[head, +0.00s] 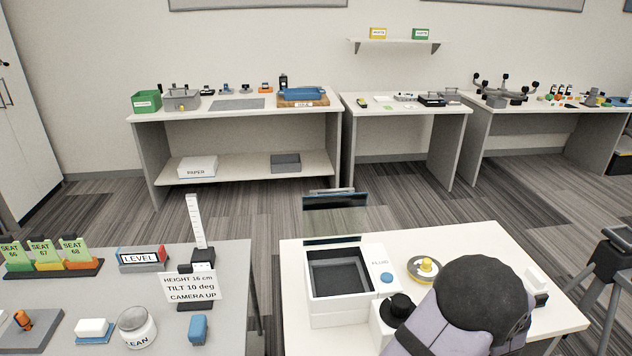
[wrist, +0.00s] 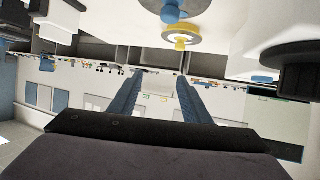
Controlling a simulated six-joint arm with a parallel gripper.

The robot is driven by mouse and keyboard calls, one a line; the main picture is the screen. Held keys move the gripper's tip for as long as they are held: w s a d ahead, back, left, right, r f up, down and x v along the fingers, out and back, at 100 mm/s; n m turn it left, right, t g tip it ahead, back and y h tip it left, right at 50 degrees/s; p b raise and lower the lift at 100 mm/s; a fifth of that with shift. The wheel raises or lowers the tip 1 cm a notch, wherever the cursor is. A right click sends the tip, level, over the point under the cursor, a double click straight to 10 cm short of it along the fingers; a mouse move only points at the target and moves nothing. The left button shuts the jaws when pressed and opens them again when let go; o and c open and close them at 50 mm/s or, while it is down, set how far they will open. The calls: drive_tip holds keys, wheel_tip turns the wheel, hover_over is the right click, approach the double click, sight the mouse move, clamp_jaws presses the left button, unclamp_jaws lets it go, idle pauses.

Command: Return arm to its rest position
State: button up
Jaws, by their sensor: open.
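My gripper (wrist: 160,76) shows in the wrist view as two blue, ribbed fingers, spread apart with nothing between them. The wrist picture is upside down, with the near white table along its top and the room beyond the fingertips. In the head view, my arm (head: 478,295), lavender with a dark rounded joint, rises over the right part of the near white table (head: 555,318). My gripper cannot be made out in the head view.
A white box with a dark recess (head: 341,270) stands left of my arm.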

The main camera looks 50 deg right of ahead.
drive_tip(key=s+a+f+m+g+y, duration=0.1)
drive_tip(key=s+a+f+g+y, duration=0.4)
drive_tip(key=s+f, duration=0.5)
drive_tip(key=s+a+f+m+g+y, duration=0.1)
drive_tip(key=a+f+m+g+y, duration=0.15)
drive_tip(key=a, duration=0.55)
drive_tip(key=s+a+f+m+g+y, duration=0.1)
drive_tip(key=s+a+f+y, duration=0.2)
drive_tip(key=a, duration=0.6)
drive_tip(key=w+a+r+n, duration=0.4)
drive_tip(key=w+a+n, duration=0.1)
drive_tip(key=w+a, duration=0.6)
drive_tip(key=w+a+r+n+t+y+p, duration=0.1)
drive_tip(key=w+a+r+n, duration=0.3)
drive_tip(key=w+a, duration=0.8)
drive_tip(key=w+a+r+n+t, duration=0.1)
drive_tip(key=w+a+r+n, duration=0.3)
drive_tip(key=w+a+n, duration=0.4)
drive_tip(key=shift+w+a+r+y+p, duration=0.35)
drive_tip(key=shift+w+a, duration=1.65)
drive_tip(key=shift+w, duration=1.45)
